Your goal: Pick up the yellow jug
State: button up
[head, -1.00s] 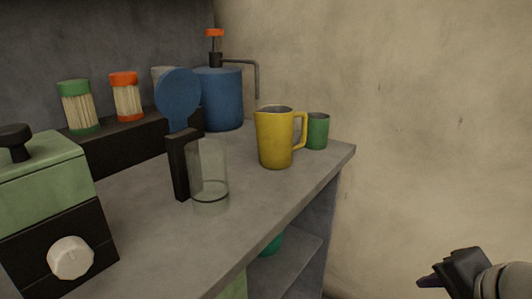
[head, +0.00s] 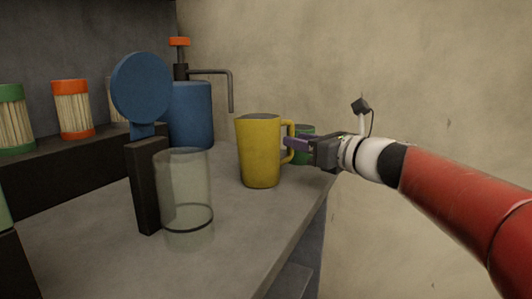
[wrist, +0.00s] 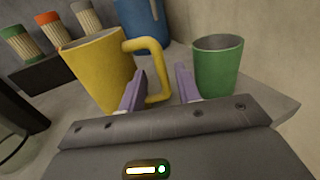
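The yellow jug (head: 258,155) stands upright on the grey counter, its handle on the right side. It also shows in the wrist view (wrist: 98,72). My gripper (head: 290,143) reaches in from the right at the height of the handle. In the wrist view my gripper (wrist: 160,88) is open, with one purple finger on each side of the upright part of the handle (wrist: 158,66). The left finger overlaps the edge of the jug's body in that view; I cannot tell whether it touches.
A green cup (head: 305,157) stands close behind my gripper, just right of the right finger in the wrist view (wrist: 218,70). A glass container with a blue lid (head: 185,190) stands left of the jug. A blue pump bottle (head: 190,115) is behind. The counter (head: 250,215) is clear in front.

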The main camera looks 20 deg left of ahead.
aim_at(291, 155)
jog(key=x, duration=0.3)
jog(key=shift+w+a, duration=0.1)
jog(key=shift+w, duration=0.05)
jog(key=shift+c, duration=0.3)
grip_shut()
jog(key=shift+r, duration=0.1)
